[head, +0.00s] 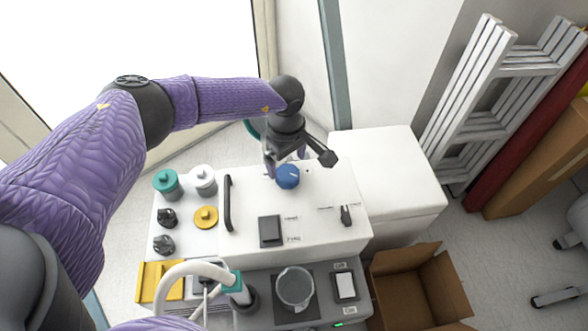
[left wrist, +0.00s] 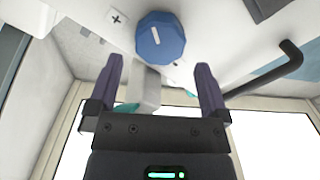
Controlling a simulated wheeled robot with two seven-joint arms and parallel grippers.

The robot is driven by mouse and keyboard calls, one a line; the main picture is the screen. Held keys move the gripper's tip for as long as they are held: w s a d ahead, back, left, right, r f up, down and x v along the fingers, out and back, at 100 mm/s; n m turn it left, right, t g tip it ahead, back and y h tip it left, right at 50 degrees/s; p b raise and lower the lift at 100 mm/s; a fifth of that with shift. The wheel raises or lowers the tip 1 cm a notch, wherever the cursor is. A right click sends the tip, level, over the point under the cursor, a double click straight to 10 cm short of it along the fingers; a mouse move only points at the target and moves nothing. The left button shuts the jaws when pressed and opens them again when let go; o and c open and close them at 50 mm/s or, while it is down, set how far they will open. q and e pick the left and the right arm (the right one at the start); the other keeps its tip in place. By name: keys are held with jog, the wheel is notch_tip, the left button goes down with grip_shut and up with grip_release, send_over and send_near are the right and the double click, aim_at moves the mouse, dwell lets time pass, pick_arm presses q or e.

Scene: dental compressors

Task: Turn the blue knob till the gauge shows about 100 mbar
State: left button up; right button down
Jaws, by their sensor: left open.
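The blue knob (head: 288,176) sits on the white top of the compressor unit (head: 330,222), near its back edge in the head view. In the left wrist view the knob (left wrist: 160,40) is faceted, with a white mark on its face and a plus sign on the panel beside it. My left gripper (head: 292,162) is at the knob's back side in the head view. Its two fingers (left wrist: 160,75) are open and apart, with the knob just beyond the fingertips and nothing between them. No readable gauge shows in either view. My right gripper is not in view.
A black handle (head: 228,203), a black switch (head: 269,231) and a small black lever (head: 346,215) stand on the same top. Teal (head: 166,182) and white (head: 203,179) capped parts stand left. An open cardboard box (head: 415,290) is at the front right.

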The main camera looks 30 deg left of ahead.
aim_at(287, 172)
pick_arm(q)
notch_tip(287, 172, down, 5)
jog(key=shift+r+b, duration=0.15)
jog(key=shift+b, duration=0.7)
jog(key=shift+r, duration=0.1)
jog(key=c, duration=1.1)
